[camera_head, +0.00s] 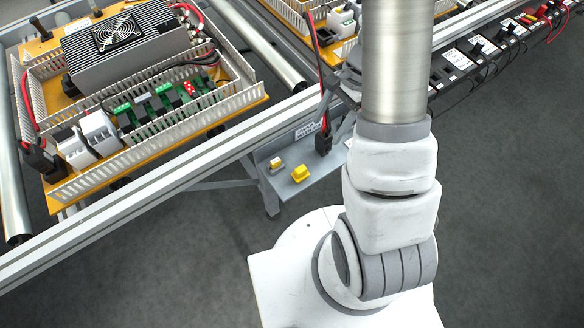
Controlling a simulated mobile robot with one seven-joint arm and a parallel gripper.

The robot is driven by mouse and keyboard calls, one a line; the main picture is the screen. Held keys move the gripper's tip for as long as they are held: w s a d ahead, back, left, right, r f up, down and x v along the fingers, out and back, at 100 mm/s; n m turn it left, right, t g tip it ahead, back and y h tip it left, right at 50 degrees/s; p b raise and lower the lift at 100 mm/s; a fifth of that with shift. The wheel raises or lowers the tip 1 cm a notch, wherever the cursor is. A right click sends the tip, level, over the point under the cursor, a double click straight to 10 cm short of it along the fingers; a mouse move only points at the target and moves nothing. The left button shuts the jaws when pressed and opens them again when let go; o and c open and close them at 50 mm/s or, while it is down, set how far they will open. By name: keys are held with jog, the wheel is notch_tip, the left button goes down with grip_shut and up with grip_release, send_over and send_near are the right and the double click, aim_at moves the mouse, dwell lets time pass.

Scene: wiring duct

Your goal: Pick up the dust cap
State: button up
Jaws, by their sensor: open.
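A yellow block-like piece (300,173) lies on a small grey shelf (288,190) below the rail, near the picture's middle. A smaller yellow and white piece (276,164) lies to its left on the same shelf. Either could be the dust cap; I cannot tell which from this view. A black connector (323,142) on a red and black cable hangs just right of the yellow piece, apart from it. My arm rises from the lower right and leaves the picture at the top. My gripper is not in view.
At upper left, an orange panel (252,97) in a metal frame carries white slotted ducts, a fan unit (117,33) and green terminals. A long metal rail (150,190) crosses diagonally above the shelf. More panels stand at upper right. The grey floor below is open.

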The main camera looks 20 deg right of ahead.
jog(key=b, duration=0.4)
send_near(302, 168)
jog(key=x, duration=0.2)
jog(key=d+x, duration=0.1)
jog(key=x, duration=0.1)
jog(key=shift+a+f, duration=0.1)
jog(key=shift+f, duration=0.5)
jog(key=shift+a+r+b+x, duration=0.1)
jog(key=shift+a+b+x, duration=0.15)
jog(key=shift+x, duration=0.75)
jog(key=shift+a+r+b+x, duration=0.15)
jog(key=shift+b+x, duration=0.15)
jog(key=shift+x, duration=0.7)
jog(key=shift+a+b+x, duration=0.2)
jog(key=shift+b+x, duration=0.1)
jog(key=shift+x, duration=0.75)
grip_shut()
